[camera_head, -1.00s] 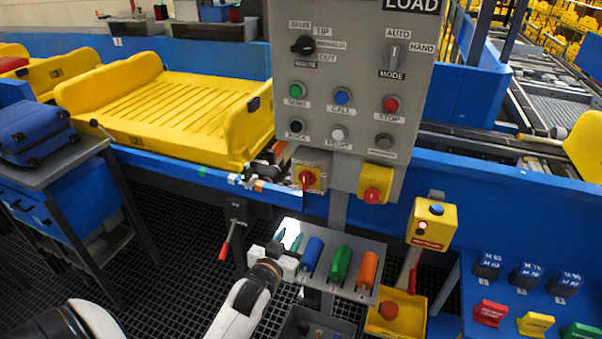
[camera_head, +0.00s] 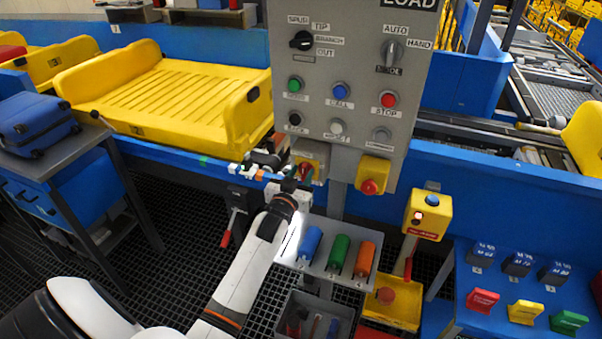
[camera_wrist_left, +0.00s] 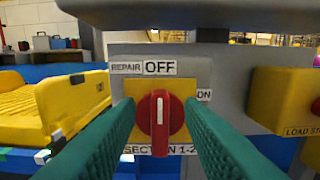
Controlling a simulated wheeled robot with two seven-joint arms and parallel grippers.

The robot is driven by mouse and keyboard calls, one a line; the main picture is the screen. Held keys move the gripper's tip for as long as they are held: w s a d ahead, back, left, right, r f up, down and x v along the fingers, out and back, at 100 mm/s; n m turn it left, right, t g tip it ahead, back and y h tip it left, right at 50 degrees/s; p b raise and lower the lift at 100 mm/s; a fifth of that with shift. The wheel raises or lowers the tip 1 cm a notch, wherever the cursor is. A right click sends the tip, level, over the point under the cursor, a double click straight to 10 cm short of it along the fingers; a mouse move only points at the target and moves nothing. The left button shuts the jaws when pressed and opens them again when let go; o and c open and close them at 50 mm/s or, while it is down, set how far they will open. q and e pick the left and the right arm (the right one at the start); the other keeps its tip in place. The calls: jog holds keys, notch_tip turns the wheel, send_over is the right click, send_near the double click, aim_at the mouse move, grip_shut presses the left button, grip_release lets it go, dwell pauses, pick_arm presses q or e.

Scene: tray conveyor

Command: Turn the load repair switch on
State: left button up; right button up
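The load repair switch is a red rotary knob (camera_wrist_left: 160,122) on a yellow plate (camera_wrist_left: 172,86), on a grey box below the LOAD panel (camera_head: 350,75). In the left wrist view its handle stands upright, toward the OFF label (camera_wrist_left: 160,67); the ON label (camera_wrist_left: 204,94) is at its right. My left gripper (camera_wrist_left: 159,108) is open, its teal fingers on either side of the knob with visible gaps. In the head view, my left gripper (camera_head: 298,180) is in front of the switch and partly hides it. My right gripper is not in view.
A yellow box with a red button (camera_head: 369,187) sits right of the switch. Below are a rack (camera_head: 318,263) with blue, green and orange handles and a yellow box (camera_head: 431,214) on a post. A yellow tray (camera_head: 165,98) is left.

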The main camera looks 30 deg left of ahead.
pick_arm(q)
jog(key=shift+w, duration=0.15)
jog(key=shift+c, duration=0.4)
grip_shut()
